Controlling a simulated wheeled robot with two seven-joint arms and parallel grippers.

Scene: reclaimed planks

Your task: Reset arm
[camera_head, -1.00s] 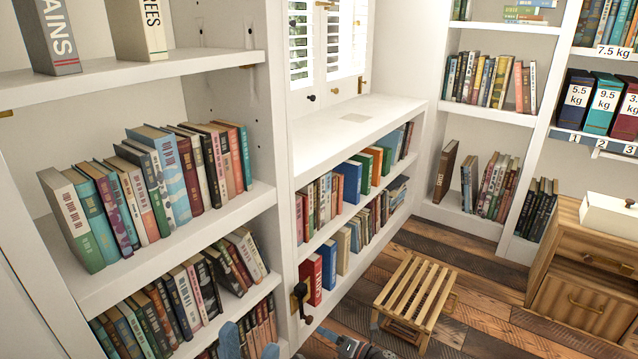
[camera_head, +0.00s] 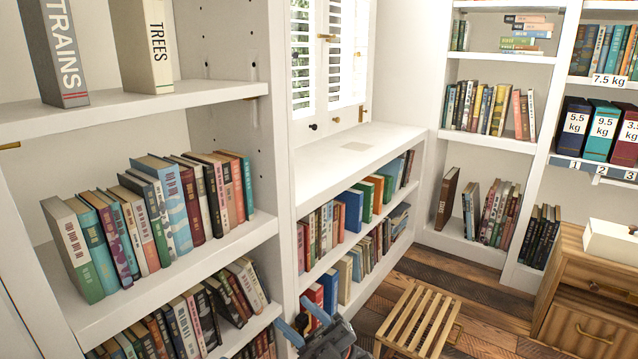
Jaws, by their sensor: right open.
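My right gripper (camera_head: 303,319) shows at the bottom middle of the head view, with two blue fingers apart and a dark body behind them. It is open, with nothing seen between the fingers. It appears in front of the low bookcase (camera_head: 315,195) and hides part of its lower end. My left gripper is not in view.
A tall white bookshelf (camera_head: 110,112) full of books fills the left. A slatted wooden stool (camera_head: 418,318) stands on the plank floor (camera_head: 480,300). A wooden cabinet (camera_head: 580,290) with a white box (camera_head: 612,243) is at right. Weight-labelled binders (camera_head: 600,130) stand on the right shelf.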

